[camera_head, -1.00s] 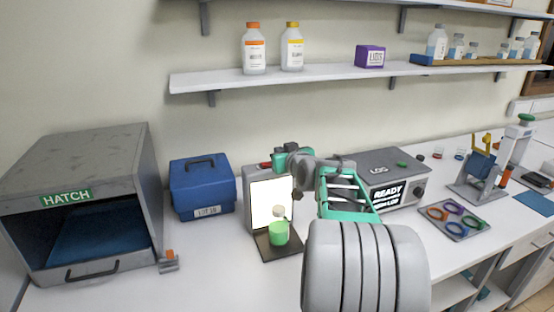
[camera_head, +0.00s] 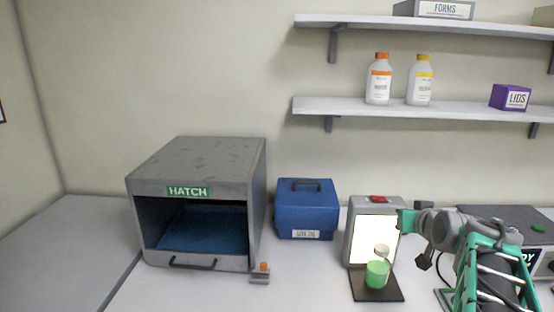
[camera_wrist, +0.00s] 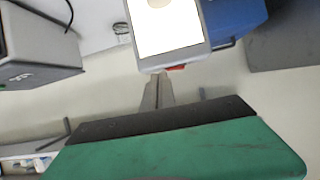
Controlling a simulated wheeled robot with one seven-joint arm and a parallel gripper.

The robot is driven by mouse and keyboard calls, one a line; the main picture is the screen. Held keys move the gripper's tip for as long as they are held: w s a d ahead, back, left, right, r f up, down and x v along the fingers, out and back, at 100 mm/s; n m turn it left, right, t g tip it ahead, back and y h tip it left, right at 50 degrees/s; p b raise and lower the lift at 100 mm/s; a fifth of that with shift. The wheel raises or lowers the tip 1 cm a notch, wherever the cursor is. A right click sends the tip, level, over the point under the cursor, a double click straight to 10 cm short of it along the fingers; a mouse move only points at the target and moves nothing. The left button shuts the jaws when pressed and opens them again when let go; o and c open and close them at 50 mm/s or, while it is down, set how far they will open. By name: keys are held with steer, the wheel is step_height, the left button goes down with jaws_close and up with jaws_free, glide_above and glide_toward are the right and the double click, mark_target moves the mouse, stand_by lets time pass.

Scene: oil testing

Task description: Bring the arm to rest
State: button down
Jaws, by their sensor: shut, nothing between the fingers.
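My arm enters at the lower right of the head view, with its teal gripper end (camera_head: 408,221) raised just right of the upper part of the light box (camera_head: 349,232). The fingertips are hard to make out there. In the wrist view my gripper (camera_wrist: 156,88) shows its grey fingers together and empty, in front of the bright panel of the light box (camera_wrist: 165,25).
A grey hatch box (camera_head: 200,160) with an open front stands left, and a blue case (camera_head: 307,212) beside it. A grey device (camera_head: 515,215) stands behind my arm. Shelves (camera_head: 420,108) with bottles hang above. The counter at far left (camera_head: 70,245) is clear.

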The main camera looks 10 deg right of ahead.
steer(key=s+f+m+g, duration=0.2)
steer(key=s+f+g, duration=0.2)
steer(key=s+f, duration=0.5)
steer(key=s+a+f+g+y, duration=0.1)
steer(key=s+a+f+g, duration=0.1)
steer(key=s+a+f, duration=0.1)
steer(key=s+a+f+g, duration=0.2)
steer(key=s+a+f, duration=0.2)
steer(key=a, duration=0.3)
steer(key=s+a+f+g+y, duration=0.1)
steer(key=s+a+f+g, duration=0.1)
steer(key=s+a, duration=0.3)
steer(key=shift+s+a+f+g+y, duration=0.25)
steer(key=shift+s+f, duration=0.25)
steer(key=shift+f, duration=0.3)
steer(key=w+a+r+n+t, duration=0.1)
steer(key=a+r+n, duration=0.1)
steer(key=a, duration=0.5)
steer(key=w+a+r+n+y, duration=0.1)
steer(key=w+a+r+n, duration=0.1)
steer(key=a, duration=0.5)
steer(key=shift+n+t, duration=0.35)
steer(key=shift+n, duration=0.55)
steer(key=shift+w, duration=0.1)
